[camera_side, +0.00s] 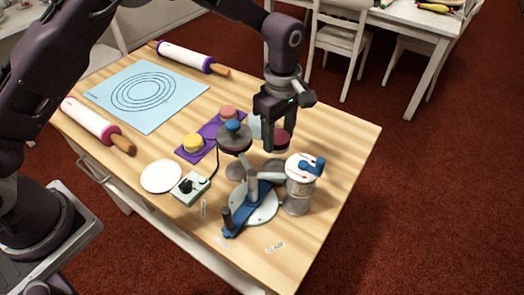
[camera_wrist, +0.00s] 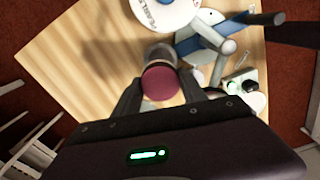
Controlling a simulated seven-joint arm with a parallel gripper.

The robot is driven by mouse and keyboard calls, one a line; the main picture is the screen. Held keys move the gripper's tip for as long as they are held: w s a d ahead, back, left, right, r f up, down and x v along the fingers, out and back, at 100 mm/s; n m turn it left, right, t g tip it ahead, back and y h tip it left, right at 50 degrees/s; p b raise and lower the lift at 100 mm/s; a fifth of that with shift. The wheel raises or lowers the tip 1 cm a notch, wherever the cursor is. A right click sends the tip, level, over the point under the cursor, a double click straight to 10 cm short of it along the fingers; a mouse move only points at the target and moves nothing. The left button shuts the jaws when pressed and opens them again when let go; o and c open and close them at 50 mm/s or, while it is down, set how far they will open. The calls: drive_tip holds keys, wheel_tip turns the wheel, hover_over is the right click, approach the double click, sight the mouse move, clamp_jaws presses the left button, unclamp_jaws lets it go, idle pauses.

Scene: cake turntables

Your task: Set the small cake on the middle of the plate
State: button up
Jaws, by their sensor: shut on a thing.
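My gripper (camera_side: 279,146) points down over the far right part of the table, shut on a small dark red cake (camera_side: 282,139). In the wrist view the cake's round red top (camera_wrist: 160,83) sits between the two fingers. In the side view the fingers partly cover it. A grey round piece (camera_side: 274,168) shows below the cake; I cannot tell whether they touch. A flat white plate (camera_side: 161,176) lies empty near the table's front left edge, well to the left of my gripper.
A control box (camera_side: 188,188) stands beside the plate. Yellow (camera_side: 193,141) and pink cakes (camera_side: 228,112) sit on purple mats. Rolling pins flank a blue mat (camera_side: 180,105).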

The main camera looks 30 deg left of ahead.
wheel_tip(320, 180, up, 12)
drive_tip(key=f, duration=0.1)
drive_tip(key=n, duration=0.4)
hover_over(162, 176)
wheel_tip(162, 176, down, 22)
drive_tip(key=shift+r, duration=0.15)
drive_tip(key=o, duration=1.4)
drive_tip(key=shift+o, duration=0.2)
